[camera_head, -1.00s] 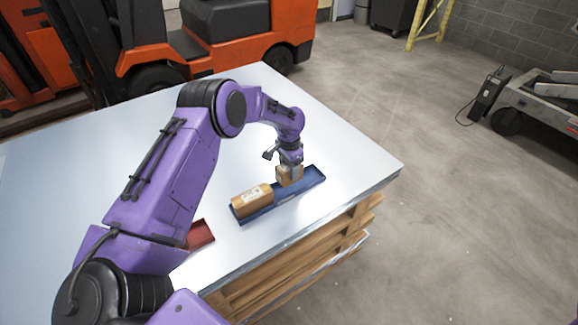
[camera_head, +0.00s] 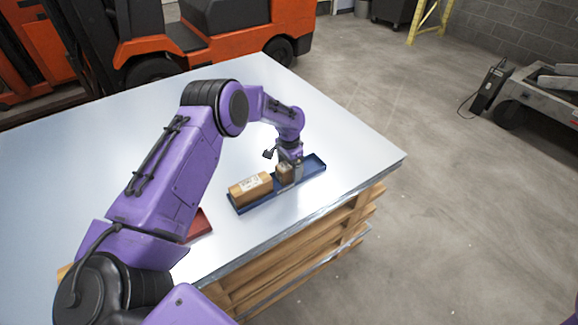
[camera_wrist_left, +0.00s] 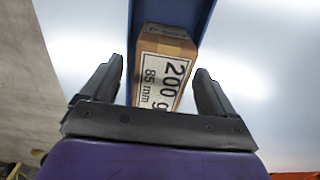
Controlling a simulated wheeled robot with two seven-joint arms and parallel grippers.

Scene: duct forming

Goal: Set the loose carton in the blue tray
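The blue tray (camera_head: 313,167) lies on the table, and its blue wall also shows in the left wrist view (camera_wrist_left: 205,20). A small brown carton (camera_head: 284,173) sits in the tray near its middle, partly hidden by my left gripper (camera_head: 293,172). A longer brown carton (camera_head: 250,188) with a white label lies in the tray's left part. In the left wrist view a carton (camera_wrist_left: 165,75) labelled "200 g 85 mm" is between the fingers of my left gripper (camera_wrist_left: 158,85). The fingers are apart, with a gap on each side. My right gripper is not in view.
A red tray (camera_head: 199,225) is on the table, partly hidden behind my left arm. The metal tabletop (camera_head: 350,150) is clear around the blue tray. Its front edge is close to the tray. An orange forklift (camera_head: 215,30) stands behind the table.

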